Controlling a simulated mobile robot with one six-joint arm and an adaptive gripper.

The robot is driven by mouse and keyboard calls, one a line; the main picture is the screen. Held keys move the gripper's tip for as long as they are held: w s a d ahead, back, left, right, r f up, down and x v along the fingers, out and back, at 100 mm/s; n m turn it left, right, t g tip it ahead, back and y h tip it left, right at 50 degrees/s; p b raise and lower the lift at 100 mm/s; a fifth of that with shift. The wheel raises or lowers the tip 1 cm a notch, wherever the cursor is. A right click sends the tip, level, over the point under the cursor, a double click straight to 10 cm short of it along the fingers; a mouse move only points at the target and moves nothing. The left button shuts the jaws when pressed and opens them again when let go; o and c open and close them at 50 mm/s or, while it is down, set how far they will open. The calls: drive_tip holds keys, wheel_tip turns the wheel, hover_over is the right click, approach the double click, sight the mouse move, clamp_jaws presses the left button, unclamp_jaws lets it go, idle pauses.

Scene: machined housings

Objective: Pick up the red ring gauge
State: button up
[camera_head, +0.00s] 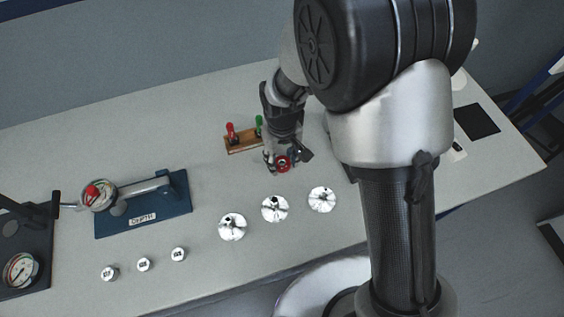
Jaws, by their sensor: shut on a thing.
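The red ring gauge (282,163) is at the fingertips of my gripper (284,160), which points down over the table. My gripper is shut on it. The ring's dark centre faces the camera. I cannot tell whether the ring is clear of the table or still touches it. My arm comes in from the right and hides the table behind it.
A wooden stand (243,142) with red and green handled tools is behind my gripper. Several silver housings, including the middle one (275,208), lie in front. A blue base (143,206) with a dial gauge is left, near small silver cylinders (143,264).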

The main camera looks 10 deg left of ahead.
drive_tip(key=c, duration=0.4)
